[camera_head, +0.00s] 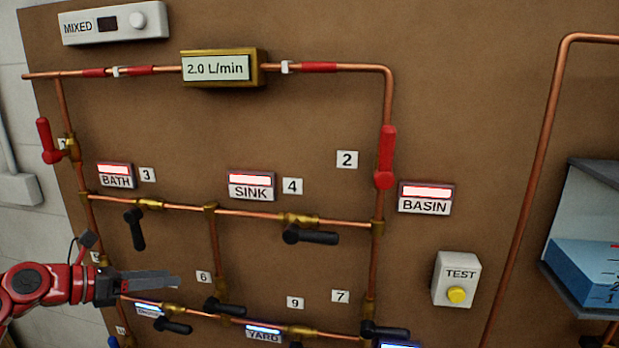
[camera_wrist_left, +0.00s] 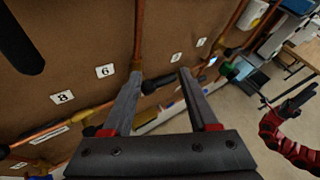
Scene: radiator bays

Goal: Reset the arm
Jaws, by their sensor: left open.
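My left gripper (camera_head: 172,281) comes in from the lower left in the head view, in front of the pipe board (camera_head: 300,140). Its two grey fingers are apart and empty in the left wrist view (camera_wrist_left: 160,76). In the head view it is near the lower left pipes, above the lit label by the lower pipe, and no handle is between the fingers. A red arm, seemingly my right one, shows at the right of the left wrist view with a dark gripper (camera_wrist_left: 295,100); its jaw opening is unclear. It is clear of the board.
Copper pipes carry a red lever (camera_head: 386,158), another red lever (camera_head: 46,141) and several black levers, such as one under BATH (camera_head: 137,231). A meter (camera_head: 217,68) reads 2.0 L/min. A TEST box (camera_head: 457,279) and a blue container (camera_head: 590,270) are at the right.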

